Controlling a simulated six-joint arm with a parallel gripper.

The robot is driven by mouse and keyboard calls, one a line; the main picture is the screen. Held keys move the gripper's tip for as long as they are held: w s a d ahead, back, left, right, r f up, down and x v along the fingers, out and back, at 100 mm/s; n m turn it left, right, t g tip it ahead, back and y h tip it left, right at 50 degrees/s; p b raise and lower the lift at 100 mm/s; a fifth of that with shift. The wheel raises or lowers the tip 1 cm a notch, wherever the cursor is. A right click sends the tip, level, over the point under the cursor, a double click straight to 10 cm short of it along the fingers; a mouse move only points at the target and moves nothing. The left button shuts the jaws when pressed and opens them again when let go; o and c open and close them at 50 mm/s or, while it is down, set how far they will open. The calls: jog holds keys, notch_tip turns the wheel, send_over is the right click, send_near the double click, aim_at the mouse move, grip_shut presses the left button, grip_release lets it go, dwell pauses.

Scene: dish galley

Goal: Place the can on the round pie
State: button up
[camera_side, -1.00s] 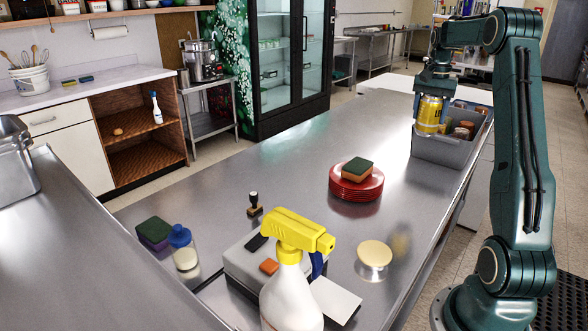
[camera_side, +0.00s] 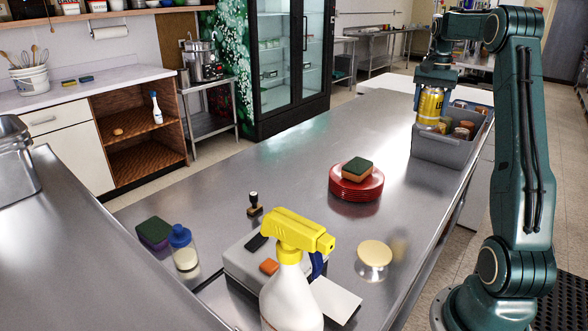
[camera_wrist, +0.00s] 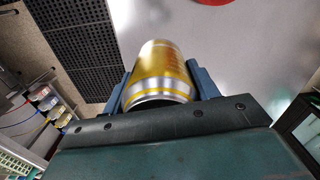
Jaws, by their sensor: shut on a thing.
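The yellow can (camera_side: 430,108) is held upright in my gripper (camera_side: 433,86), above the left part of the grey bin at the back right. In the wrist view the can (camera_wrist: 160,72) sits between the two blue fingers, which are shut on its sides. The round pie (camera_side: 374,252), with a pale flat top, stands on the steel counter at the front, far from the can. Its top is bare.
The grey bin (camera_side: 442,150) holds several cans or jars. A stack of red plates (camera_side: 356,190) with a sponge (camera_side: 357,167) on top stands mid-counter. A yellow-headed spray bottle (camera_side: 290,298) is left of the pie. The counter between bin and plates is clear.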

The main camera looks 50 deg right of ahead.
jog(key=w+a+r, duration=0.3)
jog(key=w+a, duration=0.1)
jog(key=a, duration=0.7)
send_over(363, 246)
jog(key=shift+r, duration=0.15)
notch_tip(363, 246, down, 16)
jog(key=shift+f, duration=2)
jog(key=shift+f, duration=0.15)
